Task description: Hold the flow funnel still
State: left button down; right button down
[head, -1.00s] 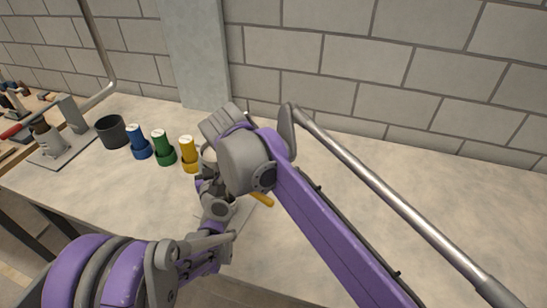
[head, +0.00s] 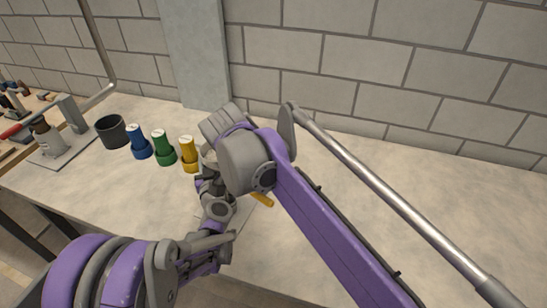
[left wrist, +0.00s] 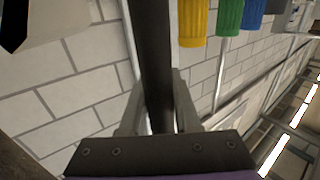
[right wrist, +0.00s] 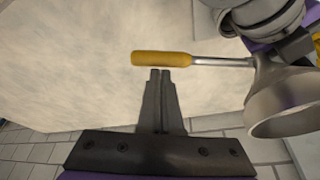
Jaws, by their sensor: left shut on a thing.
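In the left wrist view, my left gripper (left wrist: 157,110) is shut on a dark upright bar (left wrist: 155,45). I cannot tell whether the bar belongs to the funnel. In the right wrist view, a grey metal cone (right wrist: 285,100), which looks like the funnel, stands at the right edge, partly cut off. My right gripper (right wrist: 160,75) has its fingers together, empty, left of the cone. A yellow handle (right wrist: 162,59) on a metal rod lies just beyond its tips. The handle also shows in the head view (head: 261,199). In the head view my arms hide both grippers and the funnel.
Blue (head: 139,142), green (head: 164,147) and yellow (head: 189,154) capped bottles stand in a row, beside a dark cup (head: 111,132). A metal stand (head: 64,140) is at the far left. The right of the bench (head: 420,190) is clear up to the block wall.

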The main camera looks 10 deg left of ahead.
dwell(0.4)
jog(key=shift+w+a, duration=0.3)
jog(key=shift+w, duration=0.45)
notch_tip(320, 180, up, 12)
jog(key=shift+f, duration=0.15)
dwell(0.3)
